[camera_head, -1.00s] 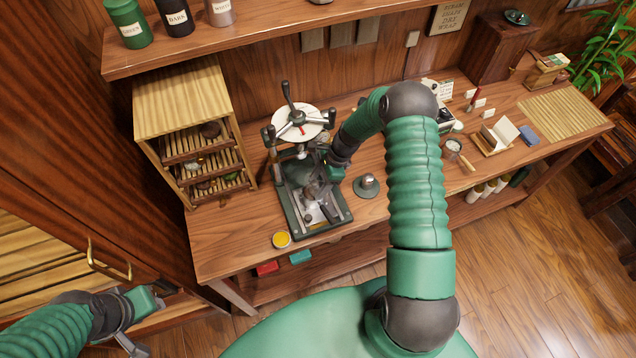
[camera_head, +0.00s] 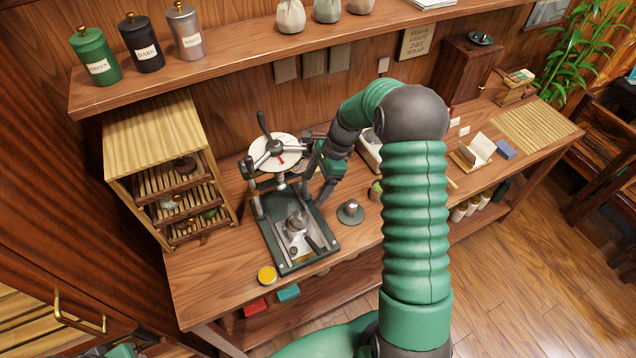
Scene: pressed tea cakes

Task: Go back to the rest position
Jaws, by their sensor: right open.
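My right arm reaches up from the bottom and bends over to the left. My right gripper (camera_head: 316,186) is open beside the right side of the dark press (camera_head: 272,226), with nothing visible between its fingers. I cannot tell whether it touches the press frame. The press has a white round dial (camera_head: 266,152) with dark handles on top, and a metal piece (camera_head: 297,222) stands on its base. Only a small part of my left gripper (camera_head: 122,350) shows at the bottom left edge, and its fingers are not clear.
A slatted rack (camera_head: 155,120) with trays stands left of the press. A metal weight (camera_head: 350,211) and a yellow tin (camera_head: 267,275) are on the bench (camera_head: 215,265). The shelf (camera_head: 230,60) with canisters runs above. A handled cabinet door is at lower left.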

